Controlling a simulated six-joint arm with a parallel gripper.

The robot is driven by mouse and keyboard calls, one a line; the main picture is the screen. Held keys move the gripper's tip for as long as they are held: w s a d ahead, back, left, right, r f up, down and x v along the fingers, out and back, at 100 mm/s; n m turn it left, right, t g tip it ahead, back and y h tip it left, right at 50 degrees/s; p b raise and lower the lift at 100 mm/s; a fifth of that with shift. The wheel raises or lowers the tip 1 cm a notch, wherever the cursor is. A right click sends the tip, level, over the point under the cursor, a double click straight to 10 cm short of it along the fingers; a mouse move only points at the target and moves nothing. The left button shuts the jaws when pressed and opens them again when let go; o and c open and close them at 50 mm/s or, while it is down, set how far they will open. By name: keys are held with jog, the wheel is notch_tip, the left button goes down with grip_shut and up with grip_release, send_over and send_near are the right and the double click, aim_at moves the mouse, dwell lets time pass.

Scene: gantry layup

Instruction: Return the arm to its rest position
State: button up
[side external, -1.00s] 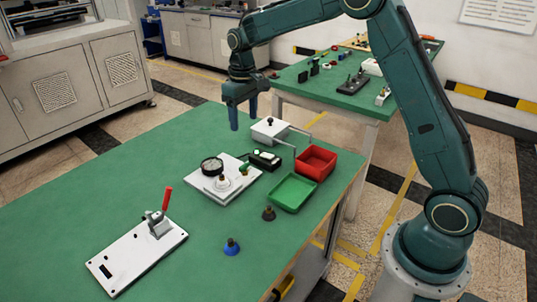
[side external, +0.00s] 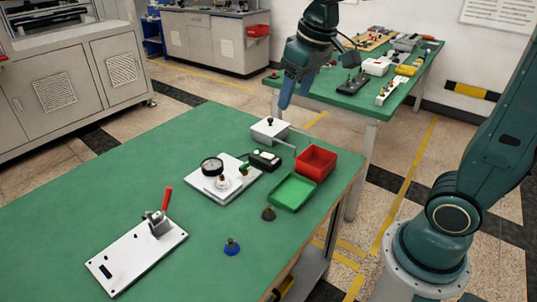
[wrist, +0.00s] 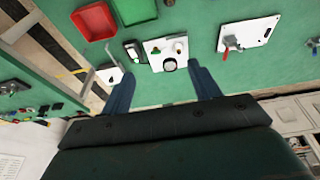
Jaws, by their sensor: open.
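My gripper (side external: 290,90) is raised in the air above the far end of the green work table (side external: 120,180) in the side external view. It is tilted, with its fingers pointing down and left. In the wrist view my gripper (wrist: 164,92) shows two blue fingers spread well apart with nothing held between them. The table surface lies beyond the fingers, clear of them.
On the table are a white plate with a gauge (side external: 212,167), a red bin (side external: 316,162), a green tray (side external: 293,192), a grey box (side external: 270,128), a toggle-clamp plate (side external: 130,255) and a blue knob (side external: 232,246). A second cluttered table (side external: 350,104) stands behind.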

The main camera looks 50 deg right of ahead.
jog(key=s+a+f+t, duration=0.1)
jog(key=s+f+t, duration=0.1)
jog(key=s, duration=1.3)
jog(key=shift+s+a, duration=0.3)
jog(key=shift+s, duration=0.1)
